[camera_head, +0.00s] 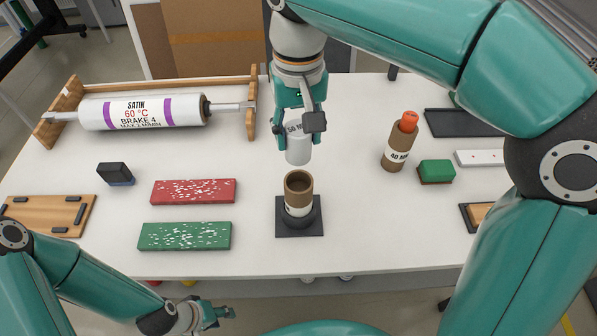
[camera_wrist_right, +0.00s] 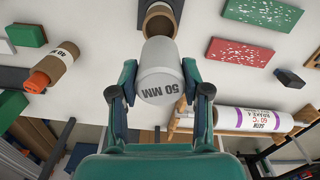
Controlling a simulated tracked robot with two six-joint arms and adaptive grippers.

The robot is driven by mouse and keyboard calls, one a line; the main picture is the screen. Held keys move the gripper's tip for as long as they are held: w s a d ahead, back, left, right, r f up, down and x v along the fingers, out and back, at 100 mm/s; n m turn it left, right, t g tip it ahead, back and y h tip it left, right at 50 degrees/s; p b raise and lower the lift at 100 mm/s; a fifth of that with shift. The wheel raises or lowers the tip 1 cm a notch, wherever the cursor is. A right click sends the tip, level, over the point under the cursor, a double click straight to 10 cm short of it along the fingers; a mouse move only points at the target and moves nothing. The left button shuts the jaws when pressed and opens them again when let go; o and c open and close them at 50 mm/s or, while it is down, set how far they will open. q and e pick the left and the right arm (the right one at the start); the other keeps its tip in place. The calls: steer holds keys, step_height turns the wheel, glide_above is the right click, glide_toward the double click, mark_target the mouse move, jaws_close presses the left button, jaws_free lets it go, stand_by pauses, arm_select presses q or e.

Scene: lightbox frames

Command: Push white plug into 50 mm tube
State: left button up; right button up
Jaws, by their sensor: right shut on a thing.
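The white plug (camera_head: 298,150), a short cylinder, is in my right gripper (camera_head: 299,132). In the right wrist view the white plug (camera_wrist_right: 160,66) reads "50 MM" and sits between the two fingers of the right gripper (camera_wrist_right: 160,80). The brown cardboard tube (camera_head: 298,186) stands upright, open end up, in a black holder with a square base (camera_head: 286,229). The plug hangs above and slightly behind the tube's mouth, apart from it. The tube also shows in the right wrist view (camera_wrist_right: 160,22), partly hidden behind the plug. My left gripper (camera_head: 216,313) is low at the table's front, its finger gap unclear.
A brown 40 MM tube with an orange plug (camera_head: 398,145) and a green block (camera_head: 436,171) stand to the right. Red (camera_head: 194,191) and green (camera_head: 185,236) speckled boards lie left of the holder. A white roll (camera_head: 140,112) rests on a wooden stand at back left.

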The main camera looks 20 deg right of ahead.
mark_target(299, 158)
step_height(299, 158, down, 6)
steer(key=shift+f, duration=0.25)
step_height(299, 158, down, 4)
steer(key=shift+f, duration=0.1)
jaws_close()
steer(key=o, duration=1.2)
jaws_free()
steer(key=shift+c, duration=0.2)
step_height(299, 158, up, 12)
steer(key=shift+r, duration=0.1)
steer(key=shift+s, duration=0.1)
